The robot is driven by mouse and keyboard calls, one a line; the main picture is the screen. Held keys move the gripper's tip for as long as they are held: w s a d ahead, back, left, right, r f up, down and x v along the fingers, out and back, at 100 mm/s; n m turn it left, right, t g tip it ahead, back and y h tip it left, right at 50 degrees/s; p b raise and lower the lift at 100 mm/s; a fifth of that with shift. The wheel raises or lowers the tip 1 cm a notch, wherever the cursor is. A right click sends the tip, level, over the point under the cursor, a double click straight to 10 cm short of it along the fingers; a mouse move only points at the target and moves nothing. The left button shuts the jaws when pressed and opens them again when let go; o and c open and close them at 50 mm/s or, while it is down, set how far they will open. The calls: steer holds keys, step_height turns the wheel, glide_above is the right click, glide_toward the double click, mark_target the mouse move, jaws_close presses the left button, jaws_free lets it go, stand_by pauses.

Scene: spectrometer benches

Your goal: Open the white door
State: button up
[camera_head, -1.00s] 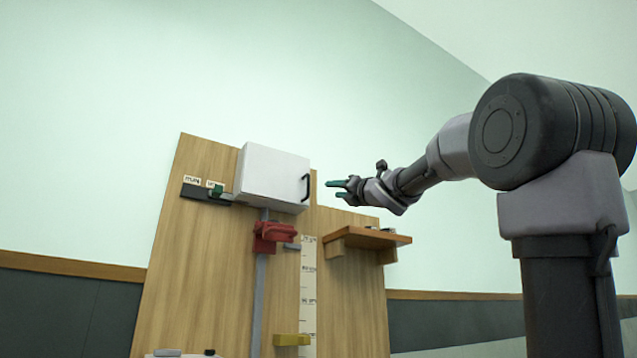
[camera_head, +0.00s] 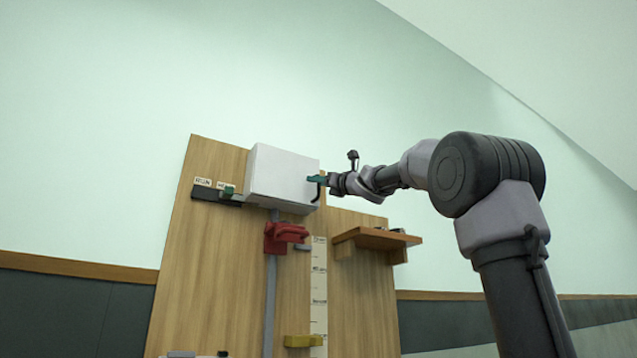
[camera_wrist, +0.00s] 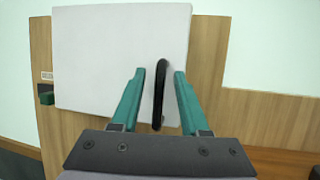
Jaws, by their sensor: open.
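The white door (camera_head: 280,178) is the front of a white box mounted high on a wooden panel. It looks shut. Its black curved handle (camera_head: 317,192) is near the door's right edge, partly hidden by my gripper (camera_head: 316,180) in the head view. In the wrist view the door (camera_wrist: 105,55) fills the upper middle. The black handle (camera_wrist: 160,95) stands upright between the two green fingers of my gripper (camera_wrist: 158,85). The fingers are open, one on each side of the handle. I see a gap on both sides, so they do not appear to grip it.
The wooden panel (camera_head: 210,270) carries a red clamp (camera_head: 283,237) on a grey rail below the box. A wooden shelf (camera_head: 375,240) sticks out at right, below my arm. A dark label strip with a green slider (camera_head: 227,192) is at left. A yellow block (camera_head: 302,341) sits low.

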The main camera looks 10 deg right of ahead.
steer(key=shift+r, duration=0.1)
jaws_close()
steer(key=shift+a, duration=0.1)
stand_by(1.3)
